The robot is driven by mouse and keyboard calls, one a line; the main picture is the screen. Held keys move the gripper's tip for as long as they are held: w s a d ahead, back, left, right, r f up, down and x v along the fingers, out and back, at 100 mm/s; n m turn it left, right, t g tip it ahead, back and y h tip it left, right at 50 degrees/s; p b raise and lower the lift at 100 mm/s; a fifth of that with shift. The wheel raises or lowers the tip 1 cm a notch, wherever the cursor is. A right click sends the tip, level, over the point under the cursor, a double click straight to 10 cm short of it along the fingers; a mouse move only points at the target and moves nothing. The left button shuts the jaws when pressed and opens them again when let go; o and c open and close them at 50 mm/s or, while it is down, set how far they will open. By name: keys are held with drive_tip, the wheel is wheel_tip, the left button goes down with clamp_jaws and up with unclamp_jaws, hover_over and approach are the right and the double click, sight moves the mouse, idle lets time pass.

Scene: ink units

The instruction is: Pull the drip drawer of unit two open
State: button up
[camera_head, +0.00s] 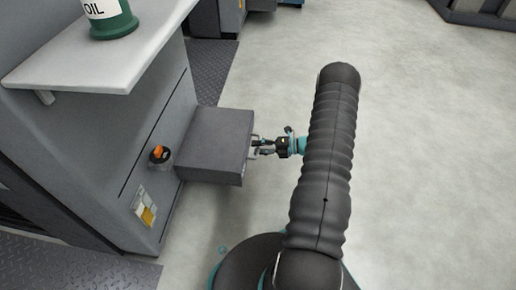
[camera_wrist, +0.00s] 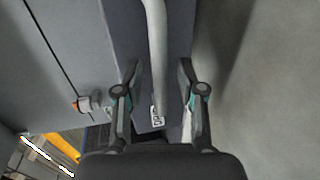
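The drip drawer (camera_head: 212,147) is a dark grey box that stands well out from the side of the grey unit in the head view. Its handle, a pale grey bar (camera_wrist: 157,45), runs down the middle of the wrist view in front of the drawer front (camera_wrist: 125,25). My gripper (camera_head: 260,147) is at the drawer's front face. In the wrist view its two fingers (camera_wrist: 159,72) stand apart, one on each side of the bar, with a gap showing on both sides. The unit's number cannot be read.
An orange knob (camera_head: 158,152) sits on the unit beside the drawer. A green oil container (camera_head: 112,22) stands on the pale shelf (camera_head: 75,75) above. Dark tread plate (camera_head: 212,70) lies behind the drawer. The pale floor (camera_head: 430,150) to the right is clear.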

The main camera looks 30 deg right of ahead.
drive_tip(key=shift+w+a, duration=0.15)
drive_tip(key=shift+a, duration=0.1)
clamp_jaws()
drive_tip(key=shift+d, duration=0.1)
